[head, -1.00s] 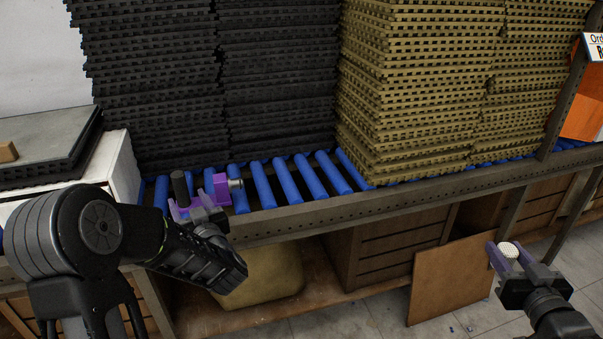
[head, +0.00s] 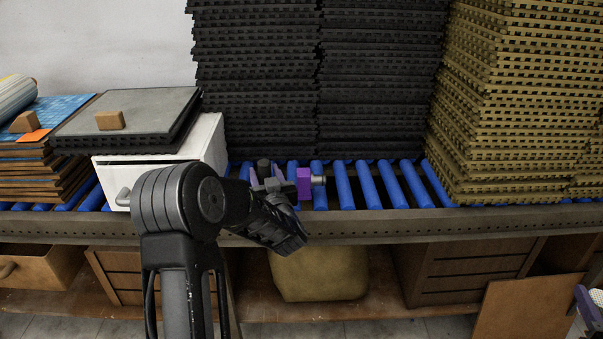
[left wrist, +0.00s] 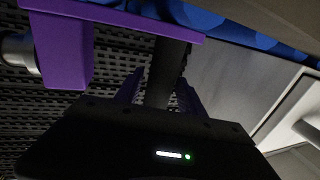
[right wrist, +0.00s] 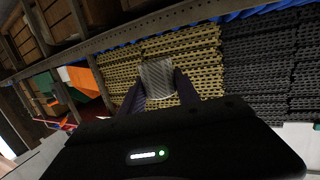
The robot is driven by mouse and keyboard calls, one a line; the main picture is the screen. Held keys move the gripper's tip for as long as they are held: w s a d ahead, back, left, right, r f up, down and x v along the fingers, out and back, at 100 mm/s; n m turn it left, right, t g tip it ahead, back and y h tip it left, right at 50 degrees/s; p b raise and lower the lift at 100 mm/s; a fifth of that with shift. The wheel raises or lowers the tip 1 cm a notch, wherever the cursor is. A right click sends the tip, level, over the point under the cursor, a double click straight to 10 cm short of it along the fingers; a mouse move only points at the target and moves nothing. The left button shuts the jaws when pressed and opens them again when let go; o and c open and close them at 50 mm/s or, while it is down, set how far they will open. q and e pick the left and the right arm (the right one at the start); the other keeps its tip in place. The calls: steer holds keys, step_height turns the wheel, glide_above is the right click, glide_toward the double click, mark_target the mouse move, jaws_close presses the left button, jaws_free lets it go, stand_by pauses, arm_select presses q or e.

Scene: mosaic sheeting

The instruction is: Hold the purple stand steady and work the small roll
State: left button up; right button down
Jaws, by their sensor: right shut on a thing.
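The purple stand (head: 304,183) sits low over the blue conveyor rollers, with a dark upright post and a grey metal knob on its right side. In the left wrist view its purple block (left wrist: 62,48) and the dark post (left wrist: 167,70) show close up. My left gripper (head: 270,183) is at the stand, its fingers on either side of the post; I cannot tell whether they press on it. My right gripper (right wrist: 158,88) is shut on a small pale, textured roll (right wrist: 157,77), held in the air away from the stand. In the head view this roll (head: 597,296) is partly cut off at the right edge.
Tall stacks of black mats (head: 320,80) and yellow mats (head: 520,100) stand behind the rollers. A white box (head: 170,160) with a grey-topped mat and a wooden block is at the left. Bare blue rollers (head: 370,185) lie right of the stand.

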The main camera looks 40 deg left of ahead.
arm_select(q)
jaws_close()
stand_by(0.3)
steer(key=shift+c, duration=0.2)
jaws_free()
steer(key=shift+c, duration=0.3)
jaws_close()
stand_by(1.1)
